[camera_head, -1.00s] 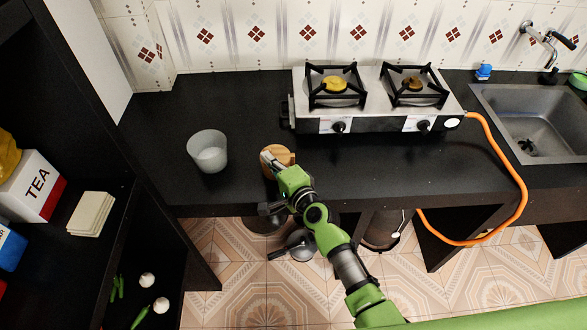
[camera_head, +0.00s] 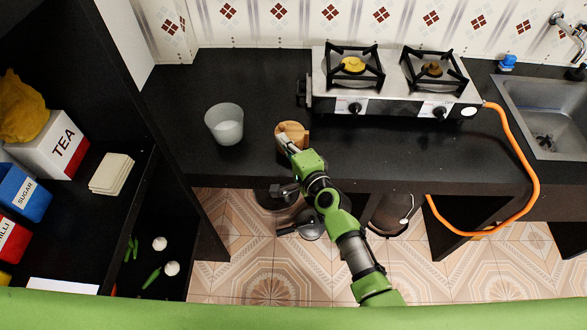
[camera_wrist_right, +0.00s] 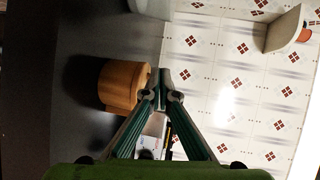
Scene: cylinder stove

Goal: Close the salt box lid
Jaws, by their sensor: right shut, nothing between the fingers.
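The salt box, a small round wooden container (camera_head: 297,129), stands on the black counter near its front edge, left of the stove. It also shows in the right wrist view (camera_wrist_right: 118,84), left of the fingers. Its wooden lid appears to lie over the top, but I cannot tell whether it is fully seated. My right gripper (camera_head: 283,140) is at the near left side of the box, partly covering it. In the right wrist view, its fingertips (camera_wrist_right: 166,78) are together and empty, close to the lid side. I cannot tell whether they touch it. My left gripper is not in view.
A translucent cup (camera_head: 225,126) stands left of the box. The two-burner stove (camera_head: 395,105) is to the right, with an orange hose (camera_head: 534,180) and a sink (camera_head: 552,115) beyond. A dark shelf with a tea box (camera_head: 55,145) stands at the left.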

